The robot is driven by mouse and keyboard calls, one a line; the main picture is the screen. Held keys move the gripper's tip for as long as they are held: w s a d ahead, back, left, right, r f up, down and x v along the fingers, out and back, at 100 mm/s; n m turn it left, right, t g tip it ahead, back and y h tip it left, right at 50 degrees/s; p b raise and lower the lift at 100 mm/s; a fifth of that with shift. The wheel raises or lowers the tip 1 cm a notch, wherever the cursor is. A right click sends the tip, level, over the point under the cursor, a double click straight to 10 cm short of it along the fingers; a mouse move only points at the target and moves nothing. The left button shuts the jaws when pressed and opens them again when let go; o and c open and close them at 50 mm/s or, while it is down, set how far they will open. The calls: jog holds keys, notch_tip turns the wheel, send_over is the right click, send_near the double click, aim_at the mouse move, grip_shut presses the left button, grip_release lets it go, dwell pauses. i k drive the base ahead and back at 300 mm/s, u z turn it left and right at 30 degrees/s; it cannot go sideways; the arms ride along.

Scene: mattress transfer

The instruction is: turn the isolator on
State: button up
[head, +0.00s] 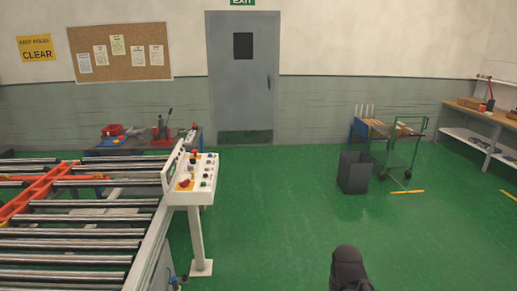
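A white control panel (205,190) stands on a white post at the right end of the roller conveyor. Its sloping face carries several small dark, coloured and light controls. A red control on a yellow patch (186,184) sits at its lower left. The controls are too small to tell which one is the isolator or how it is set. A dark rounded part of my own body shows at the bottom edge, well to the right of the panel. My gripper's fingers are not in view.
The roller conveyor (75,245) with an orange-red frame fills the left. A low bench (150,142) with tools stands behind it. A dark bin (354,172) and green trolley (405,155) stand at right. A workbench (478,122) lines the right wall. The green floor between is clear.

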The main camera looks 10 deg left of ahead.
aim_at(185, 183)
jog(key=u, duration=0.05)
jog(key=i, duration=1.55)
jog(key=u, duration=0.95)
jog(key=i, duration=0.95)
jog(key=u, duration=0.5)
